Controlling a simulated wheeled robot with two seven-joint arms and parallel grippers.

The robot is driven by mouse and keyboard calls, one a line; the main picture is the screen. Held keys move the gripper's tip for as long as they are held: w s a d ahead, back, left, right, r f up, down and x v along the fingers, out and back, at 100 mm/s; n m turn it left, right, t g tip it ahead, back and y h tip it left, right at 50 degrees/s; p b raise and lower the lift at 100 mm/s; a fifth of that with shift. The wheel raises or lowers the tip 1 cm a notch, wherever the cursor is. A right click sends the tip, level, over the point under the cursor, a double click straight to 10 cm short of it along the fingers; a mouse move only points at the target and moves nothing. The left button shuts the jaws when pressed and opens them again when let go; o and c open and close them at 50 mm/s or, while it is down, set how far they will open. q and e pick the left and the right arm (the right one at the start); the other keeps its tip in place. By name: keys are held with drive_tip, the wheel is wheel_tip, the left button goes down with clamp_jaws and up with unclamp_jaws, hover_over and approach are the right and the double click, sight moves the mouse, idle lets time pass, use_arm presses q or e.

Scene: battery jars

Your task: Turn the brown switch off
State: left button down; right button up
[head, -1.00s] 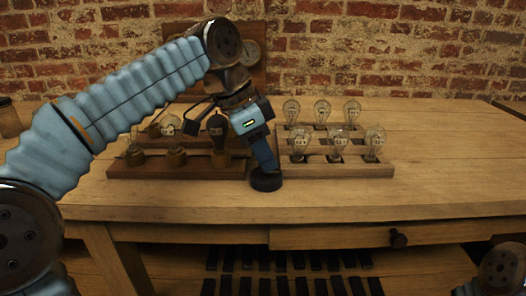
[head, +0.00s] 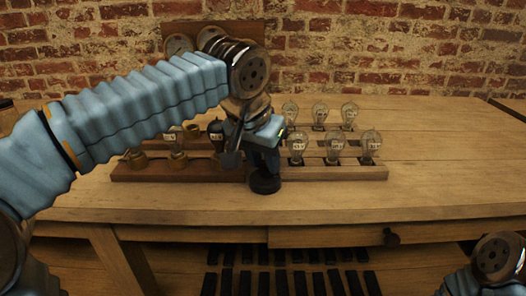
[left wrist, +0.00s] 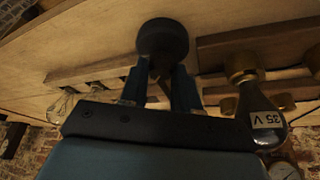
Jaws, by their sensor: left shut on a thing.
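The switch has a dark round base (head: 265,185) that stands on the table between the two bulb racks. Its colour looks nearly black here, not clearly brown. My left gripper (head: 265,170) reaches down from above and is shut on the switch's upper part. In the left wrist view, the round base (left wrist: 163,38) lies just beyond the fingertips, and my left gripper's two fingers (left wrist: 160,75) stand on either side of the switch. The lever is mostly hidden by the fingers, so I cannot tell its position. My right gripper is not in view.
A dark wooden rack (head: 200,172) with sockets and a dark bulb (head: 216,130) stands close on the left. A pale rack (head: 345,173) with several clear glass bulbs stands on the right. Round gauges on a board are behind. The table's right side is clear.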

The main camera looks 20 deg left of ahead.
use_arm(q)
drive_tip(key=n+y, duration=0.1)
drive_tip(key=n, duration=0.1)
drive_tip(key=n+p, duration=0.1)
drive_tip(key=n, duration=0.1)
drive_tip(key=shift+d+r+y+p, duration=0.15)
drive_tip(key=shift+y+p, duration=0.15)
drive_tip(key=shift+y, duration=0.1)
drive_tip(key=shift+w+n+y+p, duration=0.1)
drive_tip(key=shift+n+y+p, duration=0.5)
drive_tip(key=shift+n, duration=1.5)
drive_tip(key=c, duration=0.8)
unclamp_jaws()
drive_tip(key=p+v, duration=0.1)
drive_tip(key=v, duration=1.2)
drive_tip(key=shift+d+r, duration=0.25)
drive_tip(key=shift+r, duration=0.05)
